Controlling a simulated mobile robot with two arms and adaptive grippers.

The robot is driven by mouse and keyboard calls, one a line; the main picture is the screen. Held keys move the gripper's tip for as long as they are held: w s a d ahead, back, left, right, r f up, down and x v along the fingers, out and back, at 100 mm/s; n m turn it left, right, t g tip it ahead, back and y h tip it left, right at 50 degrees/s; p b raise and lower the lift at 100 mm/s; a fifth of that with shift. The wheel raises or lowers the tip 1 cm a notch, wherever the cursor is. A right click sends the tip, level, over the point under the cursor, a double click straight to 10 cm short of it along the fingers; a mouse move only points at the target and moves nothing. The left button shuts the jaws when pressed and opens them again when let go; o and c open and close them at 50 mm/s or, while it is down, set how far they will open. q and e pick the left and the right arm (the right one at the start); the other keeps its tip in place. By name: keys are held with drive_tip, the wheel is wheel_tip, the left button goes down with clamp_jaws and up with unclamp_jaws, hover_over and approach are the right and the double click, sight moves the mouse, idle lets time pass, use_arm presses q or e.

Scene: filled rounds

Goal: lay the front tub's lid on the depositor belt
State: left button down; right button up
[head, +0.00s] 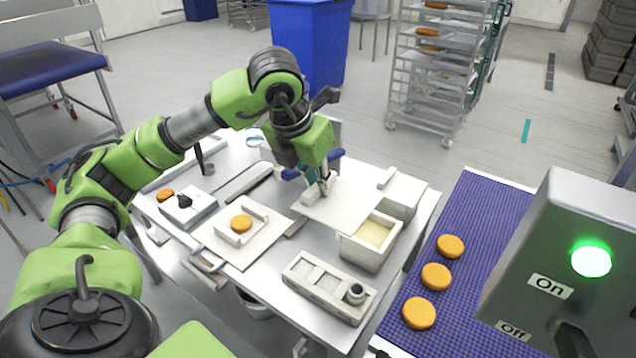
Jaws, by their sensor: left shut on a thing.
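My left gripper (324,188) is shut on a flat white lid (350,210), holding it by its near-left part over the table. The lid partly overlaps the front tub (365,255) in the head view; how far above it the lid is, I cannot tell. The front tub is a pale box, its top at least partly open, with a yellowish filling showing. A second pale tub (405,198) stands behind it. The blue belt (490,215) runs along the right, with three orange rounds (436,277) in a row on its near part. My right gripper is out of view.
On the metal table (255,295) are a white board with an orange round (241,224), a small scale-like device (187,206) and a pale tray with compartments (328,288). A grey control box (570,250) with a green light overhangs the belt's right side. The far belt is clear.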

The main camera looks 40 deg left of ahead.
use_arm(q)
drive_tip(key=shift+r, duration=0.45)
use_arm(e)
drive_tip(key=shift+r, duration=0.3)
use_arm(q)
drive_tip(key=shift+f, duration=0.1)
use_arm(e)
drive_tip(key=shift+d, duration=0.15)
